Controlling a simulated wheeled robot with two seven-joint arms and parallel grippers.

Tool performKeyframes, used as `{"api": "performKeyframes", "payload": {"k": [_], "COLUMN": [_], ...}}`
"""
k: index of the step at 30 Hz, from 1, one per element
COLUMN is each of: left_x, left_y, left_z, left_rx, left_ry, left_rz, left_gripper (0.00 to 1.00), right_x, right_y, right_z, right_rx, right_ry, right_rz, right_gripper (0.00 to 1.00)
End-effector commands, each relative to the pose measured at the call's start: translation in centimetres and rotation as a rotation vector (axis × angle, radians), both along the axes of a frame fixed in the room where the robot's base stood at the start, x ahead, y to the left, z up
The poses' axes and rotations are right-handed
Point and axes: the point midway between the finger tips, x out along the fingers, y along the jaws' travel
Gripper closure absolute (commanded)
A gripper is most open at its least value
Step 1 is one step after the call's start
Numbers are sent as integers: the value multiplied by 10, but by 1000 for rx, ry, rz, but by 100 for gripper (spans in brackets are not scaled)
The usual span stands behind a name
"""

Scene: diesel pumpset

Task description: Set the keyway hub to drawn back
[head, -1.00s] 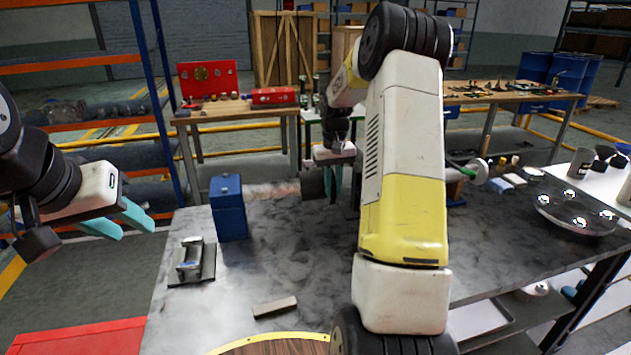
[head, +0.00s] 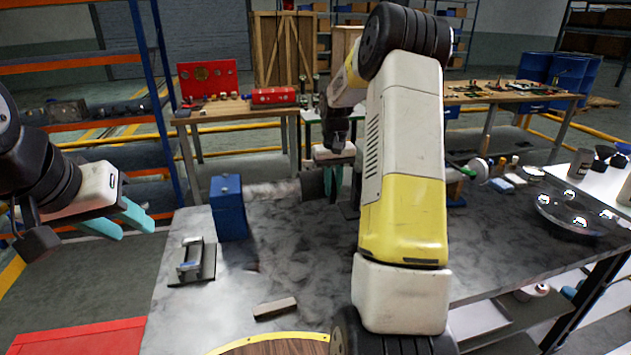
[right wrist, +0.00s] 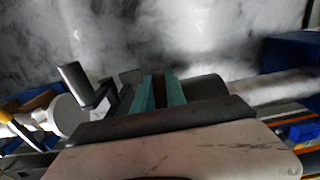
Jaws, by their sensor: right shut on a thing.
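The keyway hub (head: 313,185) is a dark cylinder on a pale horizontal shaft (head: 275,190), which runs out of a blue block (head: 229,208). My right gripper (head: 334,190) reaches down at the hub's right end, its teal fingers shut on it. My arm partly hides what lies to the right. In the right wrist view the fingers (right wrist: 159,92) are close together with a dark strip between them, and the hub (right wrist: 205,88) shows beside them on the shaft (right wrist: 275,86). My left gripper (head: 136,230) is open and empty, off the table's left side.
A dark round tray (head: 575,214) stands at the right. The table's front middle is mostly clear.

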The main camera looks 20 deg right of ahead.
Motion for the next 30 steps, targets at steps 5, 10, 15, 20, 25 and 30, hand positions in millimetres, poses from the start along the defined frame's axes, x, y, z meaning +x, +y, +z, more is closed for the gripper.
{"api": "performKeyframes", "payload": {"k": [5, 10, 15, 20, 25, 30], "left_x": [0, 0, 0, 0, 0, 0], "left_y": [0, 0, 0, 0, 0, 0], "left_z": [0, 0, 0, 0, 0, 0], "left_rx": [0, 0, 0, 0, 0, 0], "left_ry": [0, 0, 0, 0, 0, 0], "left_rz": [0, 0, 0, 0, 0, 0], "left_gripper": [64, 64, 64, 64, 64, 64], "right_x": [2, 4, 6, 6, 6, 6], "right_y": [20, 64, 92, 97, 97, 96], "right_z": [1, 1, 1, 1, 1, 1], "right_rx": [1, 2, 2, 2, 2, 2], "right_ry": [-1, -1, -2, -2, -2, -2], "right_rz": [6, 9, 5, 1, 1, 1], "right_gripper": [100, 100, 100, 100, 100, 62]}}
